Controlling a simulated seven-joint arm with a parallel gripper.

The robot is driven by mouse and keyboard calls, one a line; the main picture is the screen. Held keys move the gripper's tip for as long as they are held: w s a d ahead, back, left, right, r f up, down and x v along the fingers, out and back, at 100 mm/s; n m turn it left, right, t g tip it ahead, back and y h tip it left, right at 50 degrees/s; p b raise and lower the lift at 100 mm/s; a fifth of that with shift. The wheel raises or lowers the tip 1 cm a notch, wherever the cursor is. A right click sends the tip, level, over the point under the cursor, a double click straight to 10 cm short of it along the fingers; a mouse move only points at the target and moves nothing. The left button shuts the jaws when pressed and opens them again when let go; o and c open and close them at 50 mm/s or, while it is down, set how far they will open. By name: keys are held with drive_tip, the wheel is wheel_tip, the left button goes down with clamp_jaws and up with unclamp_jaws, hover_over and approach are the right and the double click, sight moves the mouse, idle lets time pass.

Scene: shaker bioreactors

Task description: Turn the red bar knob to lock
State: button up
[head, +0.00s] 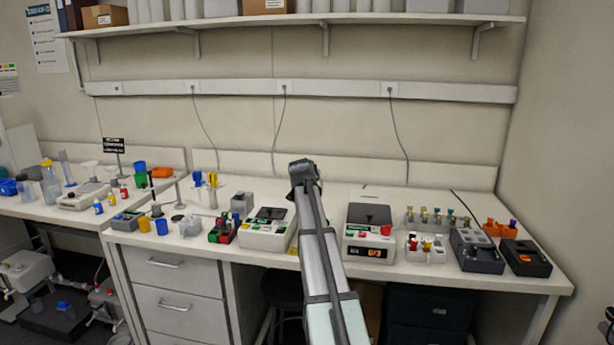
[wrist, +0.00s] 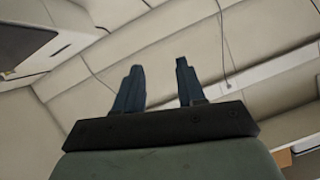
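Two white shaker-like devices stand on the bench in the head view: the left one (head: 258,241) has a dark top and a small green-lit panel, and the right one (head: 356,240) has a dark top and an orange-lit display. My gripper (head: 303,168) is raised above the bench between them, with my arm hiding part of the bench. In the wrist view my gripper (wrist: 158,64) has its two dark fingers apart with nothing between them, pointing toward the wall.
A rack with red and green items (head: 222,231) stands left of the left device. A shelf (head: 300,19) runs above. The back middle of the bench is fairly clear.

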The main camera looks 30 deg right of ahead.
drive_tip(key=s+d+r+m+h, duration=0.2)
drive_tip(key=s+d+r, duration=0.55)
drive_tip(key=d, duration=0.25)
drive_tip(key=m+g+y, duration=0.6)
drive_tip(key=m+g, duration=0.3)
drive_tip(key=g, duration=0.3)
hover_over(391, 229)
drive_tip(key=w+a, duration=0.3)
drive_tip(key=a, duration=0.3)
wheel_tip(391, 229, down, 6)
drive_tip(key=x, duration=1.3)
drive_tip(key=shift+w+a+f, duration=0.1)
drive_tip(key=shift+a+f, duration=0.1)
drive_tip(key=shift+a, duration=0.1)
drive_tip(key=shift+c, duration=0.2)
clamp_jaws()
